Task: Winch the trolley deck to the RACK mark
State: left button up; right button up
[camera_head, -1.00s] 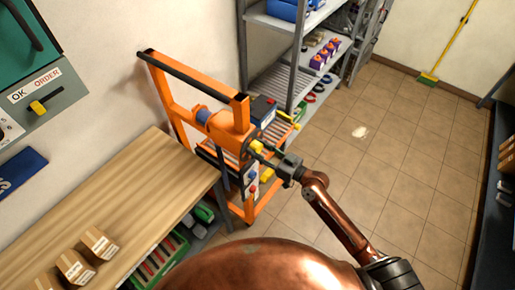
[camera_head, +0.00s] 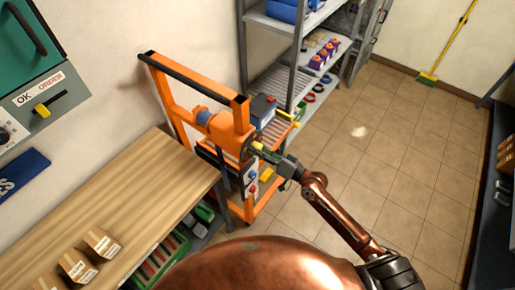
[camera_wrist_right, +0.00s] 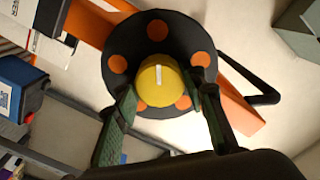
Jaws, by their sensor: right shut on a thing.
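The orange trolley (camera_head: 240,113) stands between the workbench and the shelf rack, with a winch on its upper frame. The winch has a black disc with orange dots (camera_wrist_right: 157,27) and a yellow knob (camera_wrist_right: 158,82) with a white line pointing up in the right wrist view. My right gripper (camera_head: 266,151) is shut on this knob, a finger on either side of it. The trolley deck (camera_head: 280,128) is orange and slatted, and a dark blue battery (camera_head: 262,110) sits on it, close to the rack. I cannot make out a RACK mark. My left gripper is not in view.
A grey shelf rack (camera_head: 298,70) stands behind the trolley. A wooden workbench (camera_head: 150,190) with small cardboard boxes (camera_head: 103,243) is at left. The tiled floor (camera_head: 380,150) to the right is open, and a yellow broom (camera_head: 445,40) leans on the far wall.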

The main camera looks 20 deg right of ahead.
jog(key=shift+m+p, duration=0.5)
jog(key=shift+m, duration=1.8)
jog(key=o, duration=1.2)
jog(key=shift+c, duration=0.2)
jog(key=v, duration=1.2)
